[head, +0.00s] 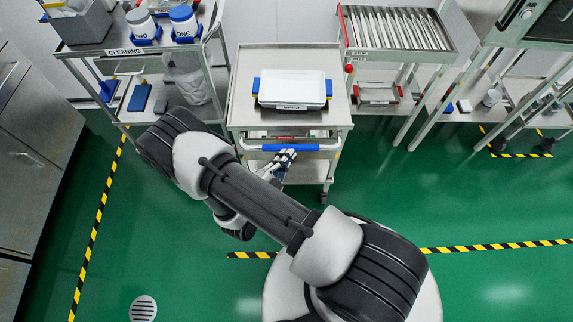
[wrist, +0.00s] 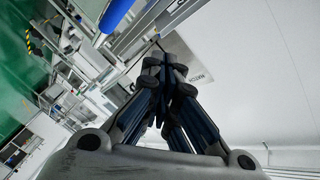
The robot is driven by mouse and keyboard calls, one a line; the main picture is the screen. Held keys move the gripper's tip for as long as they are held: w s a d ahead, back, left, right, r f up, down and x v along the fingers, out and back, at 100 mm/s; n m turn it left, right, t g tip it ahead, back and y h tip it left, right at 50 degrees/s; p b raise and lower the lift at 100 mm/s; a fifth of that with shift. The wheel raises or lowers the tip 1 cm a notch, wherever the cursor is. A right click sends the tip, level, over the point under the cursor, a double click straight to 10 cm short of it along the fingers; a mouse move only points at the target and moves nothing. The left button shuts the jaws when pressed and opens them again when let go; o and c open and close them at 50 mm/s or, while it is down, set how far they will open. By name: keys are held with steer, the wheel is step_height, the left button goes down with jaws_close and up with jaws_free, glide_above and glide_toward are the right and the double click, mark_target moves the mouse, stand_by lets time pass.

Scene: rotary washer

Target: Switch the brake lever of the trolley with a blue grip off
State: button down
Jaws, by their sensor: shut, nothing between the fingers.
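The trolley (head: 243,95) stands at the centre of the head view, with a blue grip (head: 315,147) on its front push bar. The blue grip also shows at the top of the wrist view (wrist: 117,14). My gripper (head: 287,155) is at the front of the trolley, close to the blue grip; whether it touches is unclear. In the wrist view my gripper's fingers (wrist: 165,52) are together and empty, pointing toward metal trolley parts. I cannot clearly make out the brake lever; my arm hides part of the trolley's lower front.
A white tray (head: 291,88) lies on the trolley's top between blue holders. A cleaning trolley (head: 80,52) with white bottles stands left. A rack trolley (head: 372,53) and a steel frame (head: 480,75) stand right. Green floor (head: 180,250) with striped tape is open in front.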

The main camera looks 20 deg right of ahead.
steer(key=s+a+f+n+t+y, duration=0.1)
steer(key=s+f+n+y, duration=0.1)
steer(key=f+n, duration=0.3)
steer(key=s+a+f+n+t+y+p, duration=0.1)
steer(key=s+a+f+n+y, duration=0.1)
steer(key=f+n, duration=0.3)
steer(key=shift+s+t+y, duration=0.3)
steer(key=shift+s+y, duration=0.2)
steer(key=shift+s, duration=0.1)
steer(key=shift+w+d, duration=0.1)
